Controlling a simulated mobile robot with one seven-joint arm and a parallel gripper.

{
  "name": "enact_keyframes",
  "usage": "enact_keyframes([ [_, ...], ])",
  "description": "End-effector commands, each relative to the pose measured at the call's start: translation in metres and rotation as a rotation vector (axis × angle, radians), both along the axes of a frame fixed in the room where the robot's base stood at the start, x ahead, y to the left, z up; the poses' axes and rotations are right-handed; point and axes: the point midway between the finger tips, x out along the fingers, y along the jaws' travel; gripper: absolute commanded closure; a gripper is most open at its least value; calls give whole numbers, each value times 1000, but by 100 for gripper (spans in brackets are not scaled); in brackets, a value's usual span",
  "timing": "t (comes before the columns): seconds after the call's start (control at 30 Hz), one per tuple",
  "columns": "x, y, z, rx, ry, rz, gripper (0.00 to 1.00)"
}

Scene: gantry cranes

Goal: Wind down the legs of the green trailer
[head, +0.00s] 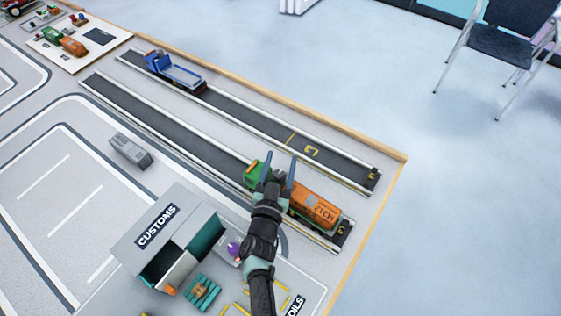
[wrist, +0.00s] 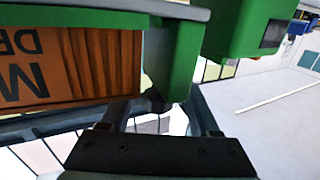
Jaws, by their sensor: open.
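The green trailer (wrist: 178,60) fills the upper left of the wrist view and carries an orange-brown container (wrist: 70,65) with dark lettering. In the head view the container (head: 315,207) sits on the near lane, right of my gripper. A green cab (head: 255,174) shows left of my gripper, and in the wrist view the cab (wrist: 245,25) is at the upper right. My gripper (head: 280,156) is open, its two fingers spread beside the trailer. A small dark part (wrist: 156,104) under the trailer shows between the fingers; I cannot tell whether it is a leg. Contact is unclear.
A blue flatbed truck (head: 174,72) stands on the far lane. The customs building (head: 165,240), a teal pallet (head: 203,292) and a purple item (head: 233,249) are close to my arm. A grey vehicle (head: 131,150) stands to the left. The board's wooden edge (head: 385,185) is at the right.

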Motion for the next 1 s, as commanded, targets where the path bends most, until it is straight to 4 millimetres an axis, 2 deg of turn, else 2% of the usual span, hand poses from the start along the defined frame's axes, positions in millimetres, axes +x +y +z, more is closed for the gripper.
enact_keyframes([
  [0.27,-9,3,2,1,-1,1,38],
  [0.37,-24,7,2,0,2,3,38],
  [0.7,-93,23,2,0,2,2,38],
  [0.83,-112,28,2,-1,1,1,38],
  [1.0,-124,31,3,0,-1,-1,38],
])
